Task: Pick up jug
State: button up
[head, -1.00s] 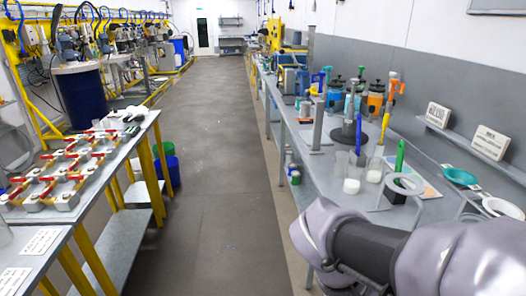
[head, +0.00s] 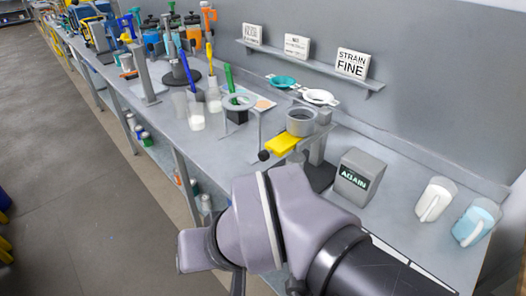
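Two jugs stand upright on the right end of the grey bench in the head view. One jug (head: 436,199) has white contents and a handle facing front left. The other jug (head: 476,221), to its right, has pale blue contents and a similar white handle. My arm's grey and black links fill the lower middle, left of both jugs and apart from them in the picture. My gripper is not in view.
A grey box marked AGAIN (head: 359,178) stands left of the jugs. A grey cup (head: 301,121) on a stand with a yellow block (head: 283,145) is further left. A wall shelf (head: 310,63) holds signs.

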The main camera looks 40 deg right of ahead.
aim_at(473, 227)
jog(key=z, duration=3.15)
jog(key=k+l+u, duration=0.1)
jog(key=u, duration=1.7)
jog(key=z, duration=1.7)
jog(key=i+l+z, duration=0.15)
jog(key=l+z, duration=0.25)
jog(key=i+l+z, duration=0.2)
jog(key=l+z, duration=0.15)
